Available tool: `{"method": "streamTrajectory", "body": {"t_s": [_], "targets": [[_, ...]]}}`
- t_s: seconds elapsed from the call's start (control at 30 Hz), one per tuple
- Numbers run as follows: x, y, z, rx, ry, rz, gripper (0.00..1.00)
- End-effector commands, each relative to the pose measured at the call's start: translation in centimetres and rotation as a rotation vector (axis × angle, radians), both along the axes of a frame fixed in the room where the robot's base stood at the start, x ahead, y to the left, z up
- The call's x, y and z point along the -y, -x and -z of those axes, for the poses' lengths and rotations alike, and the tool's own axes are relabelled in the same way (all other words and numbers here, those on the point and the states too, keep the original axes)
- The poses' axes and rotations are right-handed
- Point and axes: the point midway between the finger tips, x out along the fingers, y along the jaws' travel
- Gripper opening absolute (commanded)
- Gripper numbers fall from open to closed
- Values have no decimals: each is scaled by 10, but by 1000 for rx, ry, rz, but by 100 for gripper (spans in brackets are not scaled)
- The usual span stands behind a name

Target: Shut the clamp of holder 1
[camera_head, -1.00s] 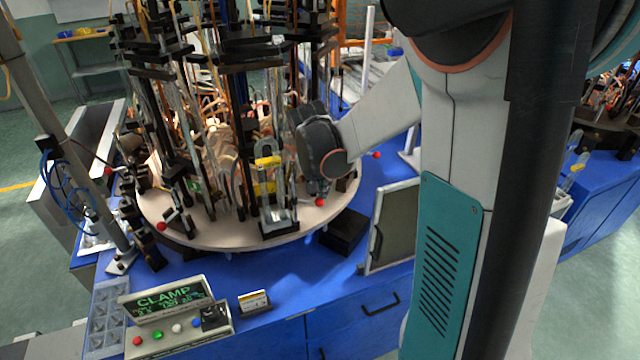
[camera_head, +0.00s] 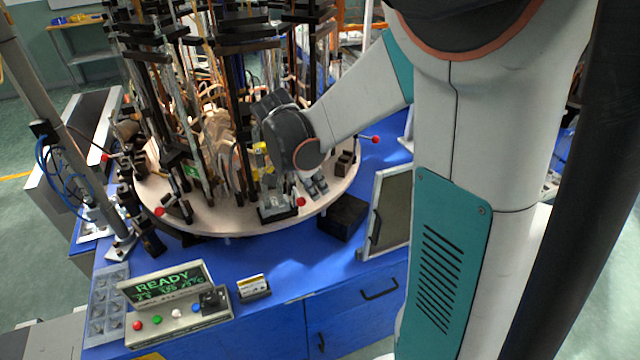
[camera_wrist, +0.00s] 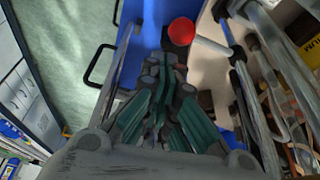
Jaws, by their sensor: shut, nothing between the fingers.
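Holder 1, as I take it, stands at the front of the round turntable, with its dark base (camera_head: 278,214) and a yellow part (camera_head: 262,148) partly hidden behind my wrist. Its clamp lever ends in a red ball (camera_head: 300,202), close to the base. My gripper (camera_head: 318,186) is just right of and slightly above that ball, pointing down, shut and empty. In the wrist view, the red ball (camera_wrist: 181,31) lies just beyond the fingertips of my gripper (camera_wrist: 170,60), with its pale lever (camera_wrist: 212,46) running right. I cannot tell whether they touch.
The turntable (camera_head: 225,222) carries several tall dark holders and other red-ball levers. A control box (camera_head: 165,285) reads READY. A black block (camera_head: 343,216) and a framed panel (camera_head: 388,210) stand right of the turntable on the blue bench.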

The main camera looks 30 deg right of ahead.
Motion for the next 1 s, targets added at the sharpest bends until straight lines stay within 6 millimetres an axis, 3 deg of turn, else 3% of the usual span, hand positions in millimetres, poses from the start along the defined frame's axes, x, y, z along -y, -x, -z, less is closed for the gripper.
{"method": "streamTrajectory", "body": {"t_s": [0.4,1.0], "targets": [[-12,3,0,0,0,-2,0],[-13,3,0,0,-1,-2,0]]}}
